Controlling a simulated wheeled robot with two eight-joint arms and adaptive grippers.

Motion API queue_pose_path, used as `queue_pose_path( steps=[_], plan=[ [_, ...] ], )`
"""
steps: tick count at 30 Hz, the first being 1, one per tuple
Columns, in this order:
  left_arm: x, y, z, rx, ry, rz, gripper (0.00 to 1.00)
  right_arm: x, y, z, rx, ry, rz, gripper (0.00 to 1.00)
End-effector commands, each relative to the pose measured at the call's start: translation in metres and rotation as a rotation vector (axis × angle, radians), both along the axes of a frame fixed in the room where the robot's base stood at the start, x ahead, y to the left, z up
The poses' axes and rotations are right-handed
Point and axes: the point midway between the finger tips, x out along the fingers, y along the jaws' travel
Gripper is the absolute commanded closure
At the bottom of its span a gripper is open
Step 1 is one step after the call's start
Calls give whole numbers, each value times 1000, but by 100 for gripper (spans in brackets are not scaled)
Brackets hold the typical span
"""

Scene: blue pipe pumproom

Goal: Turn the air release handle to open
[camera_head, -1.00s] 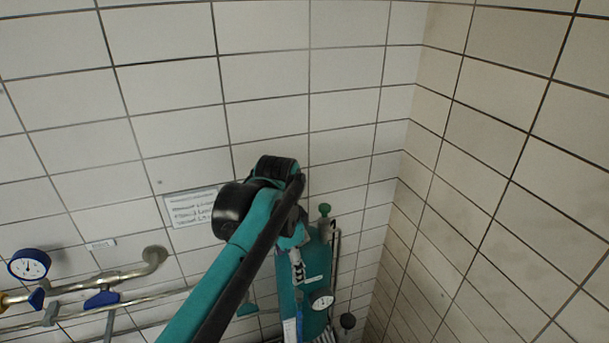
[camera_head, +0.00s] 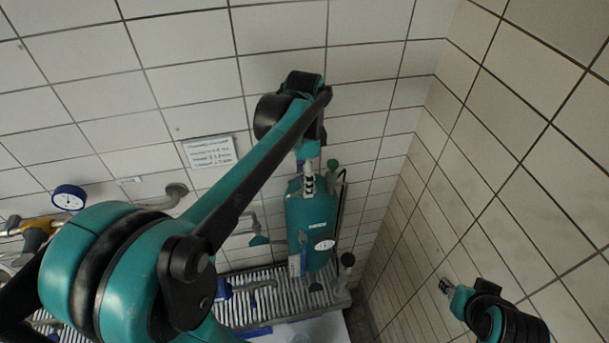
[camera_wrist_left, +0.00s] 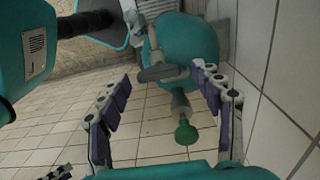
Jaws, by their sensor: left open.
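The green knob (camera_wrist_left: 186,133) sits on a stem between my finger bases. I cannot tell which part is the air release handle. My left gripper (camera_wrist_left: 163,76) is open, its fingers spread either side of the fitting and stem. My right gripper (camera_head: 445,286) is small at lower right; its jaws are unclear.
A slatted grey rack (camera_head: 270,295) lies below the tank. Pipes with a blue-rimmed gauge (camera_head: 69,198) run along the left wall. A written sign (camera_head: 209,152) is on the tiles. The tiled right wall is close to the tank.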

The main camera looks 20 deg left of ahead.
Motion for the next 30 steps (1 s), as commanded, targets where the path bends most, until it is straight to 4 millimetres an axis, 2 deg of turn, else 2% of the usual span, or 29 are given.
queue_pose_path(
  steps=[4, 11, 15, 17, 30],
  plan=[
    [0, 0, -7, 0, 0, 0, 34, 0, 0, 1, 0, 0, 0, 60],
    [0, 0, -8, 0, 0, 0, 34, 0, 0, 1, 0, 0, 0, 60],
    [0, 0, -8, 0, 0, 0, 71, 0, 0, 1, 0, 0, 0, 60],
    [0, 0, -8, 0, 0, 0, 85, 0, 0, 1, 0, 0, 0, 60],
    [0, 0, -8, -1, -1, 63, 85, 0, 0, -2, 0, 0, 0, 60]
  ],
)
